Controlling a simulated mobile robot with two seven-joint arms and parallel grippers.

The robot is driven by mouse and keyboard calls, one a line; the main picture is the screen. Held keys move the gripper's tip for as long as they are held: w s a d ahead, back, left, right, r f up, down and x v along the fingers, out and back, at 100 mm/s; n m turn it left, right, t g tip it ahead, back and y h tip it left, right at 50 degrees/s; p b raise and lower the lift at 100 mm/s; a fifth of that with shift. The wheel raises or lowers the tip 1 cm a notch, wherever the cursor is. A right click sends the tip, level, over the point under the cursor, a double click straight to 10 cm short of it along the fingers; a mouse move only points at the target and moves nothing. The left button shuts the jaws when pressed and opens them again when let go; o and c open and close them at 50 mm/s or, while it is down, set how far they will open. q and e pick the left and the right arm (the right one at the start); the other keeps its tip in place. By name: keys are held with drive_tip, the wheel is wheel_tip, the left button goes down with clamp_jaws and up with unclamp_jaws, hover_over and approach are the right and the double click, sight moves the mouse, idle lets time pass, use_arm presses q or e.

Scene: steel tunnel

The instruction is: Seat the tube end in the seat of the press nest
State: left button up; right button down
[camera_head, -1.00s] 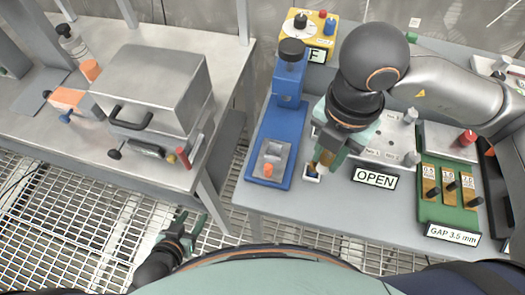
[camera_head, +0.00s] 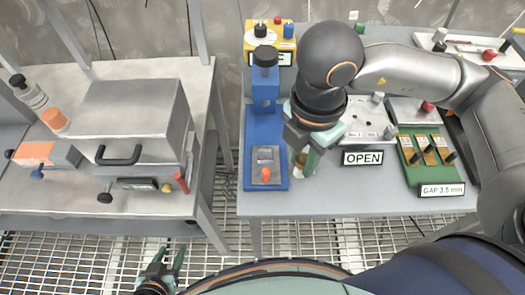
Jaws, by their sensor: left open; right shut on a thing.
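The blue press (camera_head: 264,125) stands upright at the left side of the right-hand bench, with a black knob on top. Its nest is a grey block (camera_head: 265,154) on the blue base, with an orange piece (camera_head: 266,175) at its front. My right gripper (camera_head: 303,163) is just right of the nest, pointing down and shut on a small brownish tube, which is mostly hidden by the fingers. A small white piece shows below the fingertips; I cannot tell whether the tube touches it. My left gripper (camera_head: 170,266) is open and empty, low over the floor grating.
A yellow box (camera_head: 271,38) stands behind the press. An OPEN sign (camera_head: 362,158), a white plate with pegs (camera_head: 365,120) and a green gauge block (camera_head: 427,160) lie to the right. A grey metal case (camera_head: 140,120) sits on the left bench. The bench front is clear.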

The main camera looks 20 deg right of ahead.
drive_tip(key=w+f, duration=0.3)
drive_tip(key=w, duration=0.1)
drive_tip(key=w+a+f, duration=0.1)
drive_tip(key=w+f, duration=0.2)
drive_tip(key=w, duration=0.1)
drive_tip(key=w+a+f+p, duration=0.1)
drive_tip(key=w+f, duration=0.2)
drive_tip(key=w, duration=0.1)
drive_tip(key=shift+a, duration=0.25)
drive_tip(key=shift+w+f, duration=0.15)
drive_tip(key=shift+f, duration=0.05)
wheel_tip(320, 180, down, 2)
drive_tip(key=shift+f+p, duration=0.15)
drive_tip(key=shift+p, duration=0.2)
drive_tip(key=shift+f, duration=0.45)
drive_tip(key=shift+a, duration=0.1)
drive_tip(key=shift+f, duration=0.1)
